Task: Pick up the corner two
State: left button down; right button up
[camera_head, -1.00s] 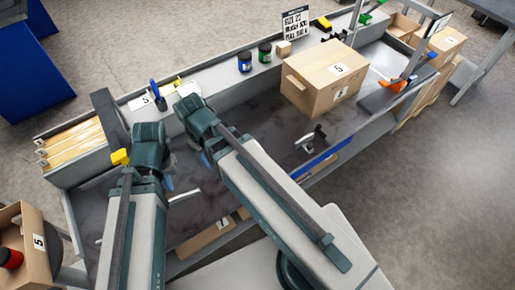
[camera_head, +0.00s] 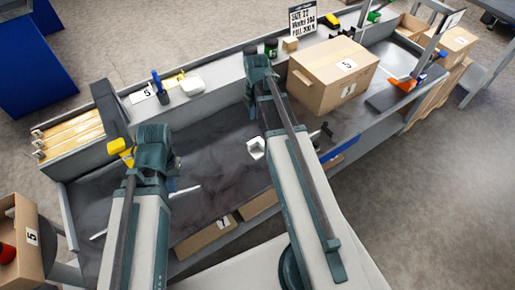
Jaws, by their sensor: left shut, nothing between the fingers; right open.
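I cannot make out which thing is the corner two. A small white piece (camera_head: 256,148), open-looking on top, is on the dark bench top just left of my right forearm. A black and silver tool (camera_head: 322,134) lies right of that forearm. My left gripper (camera_head: 168,168) is shut and empty, low over the left part of the bench, its fingers mostly hidden by my wrist. My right gripper (camera_head: 256,88) is open at the back of the bench, near the raised ledge, its fingers largely hidden. A yellow part (camera_head: 121,148) shows beside my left wrist.
A large cardboard box (camera_head: 335,80) stands at the right. The back ledge holds a white and yellow item (camera_head: 191,84), a blue-handled tool (camera_head: 157,88), a dark jar (camera_head: 271,48) and a sign (camera_head: 303,18). A pale rod (camera_head: 185,191) crosses near my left arm. The bench middle is clear.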

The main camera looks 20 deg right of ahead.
jog(key=b, duration=0.9)
send_over(254, 140)
jog(key=f, duration=0.8)
jog(key=shift+s+d+f, duration=0.3)
jog(key=shift+s+f, duration=0.05)
pick_arm(q)
notch_tip(254, 140, down, 8)
jog(key=shift+f+p, duration=0.25)
jog(key=shift+p, duration=0.05)
notch_tip(254, 140, down, 5)
jog(key=b, duration=0.5)
jog(key=shift+f, duration=0.2)
pick_arm(e)
jog(key=f, duration=0.5)
jog(key=shift+w+a+f, duration=0.1)
jog(key=shift+w+a, duration=0.15)
jog(key=shift+a, duration=0.1)
pick_arm(q)
jog(key=shift+r, duration=0.1)
pick_arm(e)
grip_shut()
